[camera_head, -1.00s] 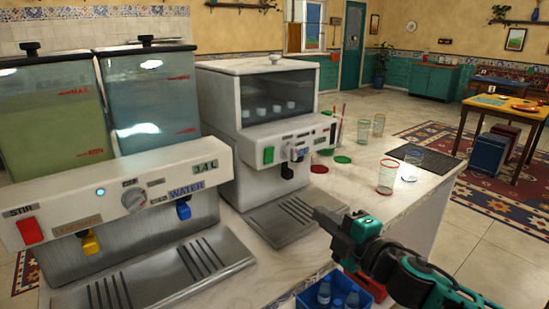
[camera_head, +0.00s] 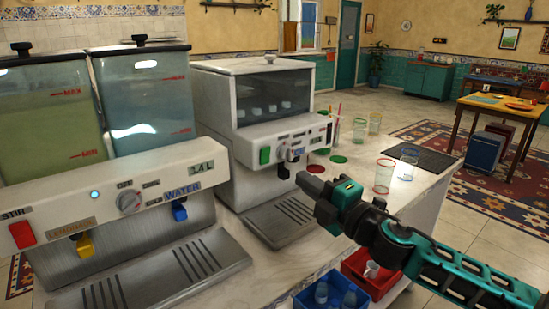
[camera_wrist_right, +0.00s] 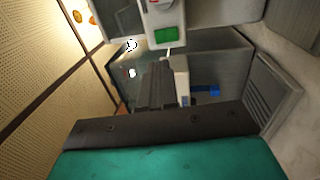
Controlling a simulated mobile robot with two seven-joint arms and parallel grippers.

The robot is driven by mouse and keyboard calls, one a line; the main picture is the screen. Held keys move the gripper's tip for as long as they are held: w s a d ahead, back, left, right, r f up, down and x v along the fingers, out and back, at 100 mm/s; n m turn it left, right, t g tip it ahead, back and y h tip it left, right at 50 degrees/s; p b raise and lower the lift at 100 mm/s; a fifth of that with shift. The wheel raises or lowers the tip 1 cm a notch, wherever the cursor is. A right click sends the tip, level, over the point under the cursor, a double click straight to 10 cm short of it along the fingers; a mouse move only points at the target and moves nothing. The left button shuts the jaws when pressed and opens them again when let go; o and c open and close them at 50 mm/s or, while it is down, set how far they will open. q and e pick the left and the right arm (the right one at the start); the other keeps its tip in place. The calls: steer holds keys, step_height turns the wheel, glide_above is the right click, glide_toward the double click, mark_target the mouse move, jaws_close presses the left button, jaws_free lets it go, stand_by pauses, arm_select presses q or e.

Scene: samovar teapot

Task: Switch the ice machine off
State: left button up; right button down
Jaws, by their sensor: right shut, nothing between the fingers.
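The white ice machine (camera_head: 222,101) stands on the counter, with pale ice cubes behind its dark window. Its front panel carries a green switch (camera_head: 265,155), a round knob (camera_head: 290,153) and a black lever (camera_head: 284,171). The green switch also shows near the top of the right wrist view (camera_wrist_right: 166,36). My right gripper (camera_head: 304,182) is shut and empty. Its tips are in front of the machine, just below and right of the black lever in the picture; I cannot tell the gap. The dark fingers fill the middle of the wrist view (camera_wrist_right: 155,80). My left gripper is not in view.
A two-tank drink dispenser (camera_head: 150,180) with yellow and blue levers stands to the left. Glasses (camera_head: 384,176) and a dark mat (camera_head: 432,160) are on the counter at right. Blue and red crates (camera_head: 368,280) sit below the counter's front edge.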

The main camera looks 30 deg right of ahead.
steer(key=p, duration=0.1)
glide_toward(267, 152)
steer(key=w, duration=0.3)
steer(key=w+r, duration=0.1)
steer(key=shift+w+a, duration=0.3)
steer(key=shift+w, duration=0.05)
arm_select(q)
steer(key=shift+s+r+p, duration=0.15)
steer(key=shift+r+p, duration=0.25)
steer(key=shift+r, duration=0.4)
arm_select(e)
steer(key=shift+w+a, duration=0.15)
steer(key=shift+w, duration=0.9)
